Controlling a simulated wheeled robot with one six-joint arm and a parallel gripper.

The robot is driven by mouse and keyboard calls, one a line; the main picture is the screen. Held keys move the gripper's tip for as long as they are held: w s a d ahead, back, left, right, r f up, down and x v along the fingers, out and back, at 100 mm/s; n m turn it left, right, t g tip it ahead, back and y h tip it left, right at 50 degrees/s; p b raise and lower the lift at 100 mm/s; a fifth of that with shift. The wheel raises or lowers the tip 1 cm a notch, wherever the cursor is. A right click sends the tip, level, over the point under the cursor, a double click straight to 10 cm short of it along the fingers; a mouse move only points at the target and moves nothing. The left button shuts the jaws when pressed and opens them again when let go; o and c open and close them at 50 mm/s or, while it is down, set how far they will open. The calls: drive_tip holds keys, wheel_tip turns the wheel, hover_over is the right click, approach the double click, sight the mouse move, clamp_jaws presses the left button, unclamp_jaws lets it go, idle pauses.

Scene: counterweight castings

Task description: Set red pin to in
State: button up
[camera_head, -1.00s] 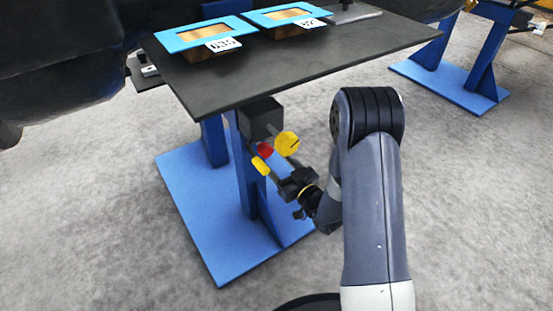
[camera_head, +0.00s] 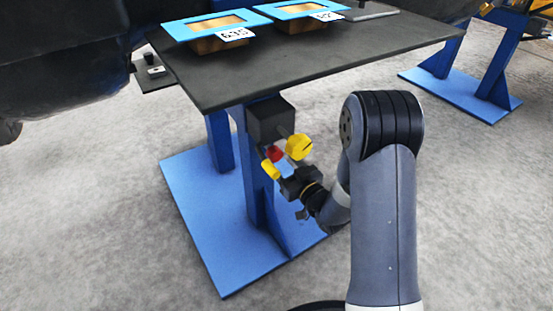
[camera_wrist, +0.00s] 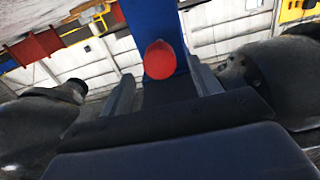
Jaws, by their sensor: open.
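The red pin (camera_head: 276,155) sits below a black box (camera_head: 270,120) on a blue table leg. In the wrist view the red pin (camera_wrist: 160,60) shows as a rounded red end in front of a blue upright, centred between my fingers. My gripper (camera_head: 284,169) is open, just below and right of the pin, pointing at it. In the wrist view my gripper (camera_wrist: 160,82) has one finger on each side of the pin's line; I cannot tell whether the tips reach past it. No contact is visible.
The dark tabletop (camera_head: 330,60) overhangs, carrying blue-framed trays (camera_head: 206,25). A blue base plate (camera_head: 220,245) lies below.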

sight(277, 157)
drive_tip(key=shift+b+x, duration=0.45)
drive_tip(key=shift+x, duration=1.85)
clamp_jaws()
